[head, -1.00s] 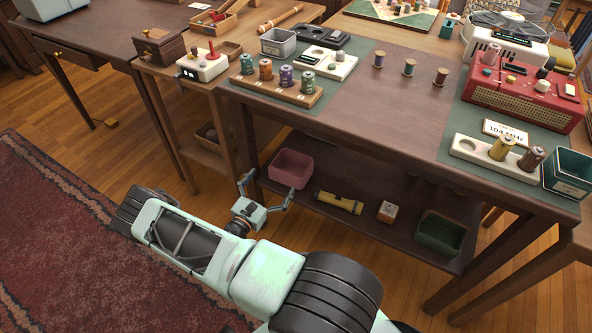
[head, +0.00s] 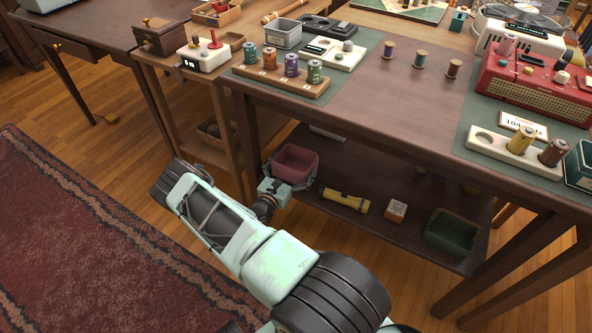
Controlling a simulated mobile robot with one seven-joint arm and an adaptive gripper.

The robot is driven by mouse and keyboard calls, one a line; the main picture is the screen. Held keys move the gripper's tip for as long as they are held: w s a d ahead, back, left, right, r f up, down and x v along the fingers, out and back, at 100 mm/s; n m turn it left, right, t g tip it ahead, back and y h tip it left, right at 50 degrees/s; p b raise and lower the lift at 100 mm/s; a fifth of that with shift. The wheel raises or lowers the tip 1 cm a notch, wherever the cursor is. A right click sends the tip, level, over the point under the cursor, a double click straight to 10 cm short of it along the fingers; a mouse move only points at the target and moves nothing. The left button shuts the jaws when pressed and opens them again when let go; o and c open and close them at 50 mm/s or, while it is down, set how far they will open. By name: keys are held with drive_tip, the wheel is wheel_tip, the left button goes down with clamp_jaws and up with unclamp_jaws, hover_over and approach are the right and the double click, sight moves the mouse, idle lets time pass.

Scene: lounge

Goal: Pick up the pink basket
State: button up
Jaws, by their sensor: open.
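The pink basket (head: 297,157) stands upright on the lower shelf of the table, near the shelf's left end, and looks empty. My gripper (head: 291,174) is at the basket's near side, low down, with its fingers spread along the left and right of the basket. The jaws are open. I cannot tell whether the fingers touch the basket walls. The gripper hides part of the basket's lower front.
On the same shelf (head: 375,222), to the right, lie a yellow flashlight (head: 344,200), a small wooden box (head: 396,210) and a green bin (head: 451,232). The tabletop (head: 400,110) overhangs the shelf. A table leg (head: 243,135) stands just left of the basket.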

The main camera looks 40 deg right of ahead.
drive_tip(key=shift+w+d, duration=0.2)
drive_tip(key=shift+d, duration=0.1)
drive_tip(key=shift+c, duration=0.4)
drive_tip(key=c, duration=0.9)
drive_tip(key=shift+o, duration=0.2)
drive_tip(key=shift+r, duration=0.1)
